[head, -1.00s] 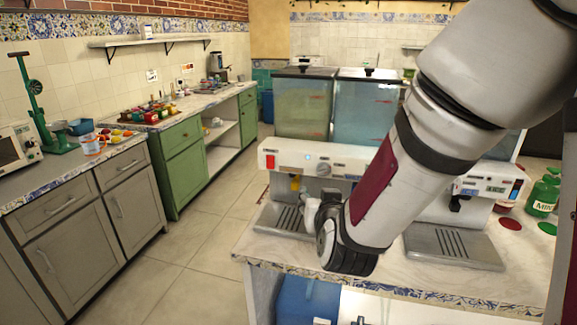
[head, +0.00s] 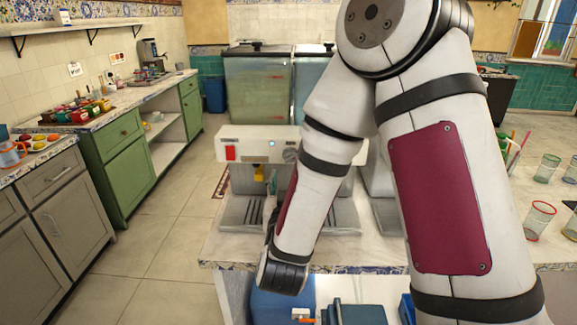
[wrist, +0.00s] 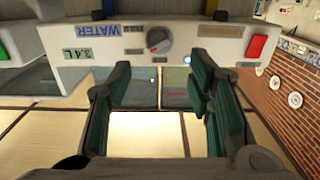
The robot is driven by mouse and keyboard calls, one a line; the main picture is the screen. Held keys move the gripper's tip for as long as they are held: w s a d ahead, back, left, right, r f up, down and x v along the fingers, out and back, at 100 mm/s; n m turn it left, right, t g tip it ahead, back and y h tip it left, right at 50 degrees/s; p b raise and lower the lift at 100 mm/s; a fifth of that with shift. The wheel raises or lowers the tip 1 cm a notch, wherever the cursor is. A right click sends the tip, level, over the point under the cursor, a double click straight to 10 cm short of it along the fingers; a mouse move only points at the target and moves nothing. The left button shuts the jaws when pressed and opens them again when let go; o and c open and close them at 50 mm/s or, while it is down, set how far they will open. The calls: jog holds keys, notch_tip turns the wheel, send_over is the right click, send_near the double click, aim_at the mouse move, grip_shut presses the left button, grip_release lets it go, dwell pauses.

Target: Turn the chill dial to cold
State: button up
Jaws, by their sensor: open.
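The round grey dial (wrist: 158,40) is on the white front panel of the left dispenser, with a red mark on its face. The wrist view shows the panel upside down. In the head view the dial (head: 290,155) shows beside my arm, partly covered. My gripper (wrist: 163,78) is open and empty, its two dark green fingers apart. The dial lies beyond the fingertips, roughly between them in the picture; no contact shows. In the head view my gripper (head: 270,195) is low in front of the dispenser, mostly hidden by my wrist.
A red switch (wrist: 256,47) and a small blue light (wrist: 187,60) share the panel. A WATER label (wrist: 98,30) and a 3.4L display (wrist: 76,53) sit to the other side. A drip tray (head: 240,212) stands below. Glasses (head: 538,215) stand at right.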

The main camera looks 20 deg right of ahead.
jog(key=x, duration=1)
jog(key=shift+w, duration=0.2)
jog(key=shift+d, duration=0.1)
jog(key=shift+c, duration=0.4)
grip_shut()
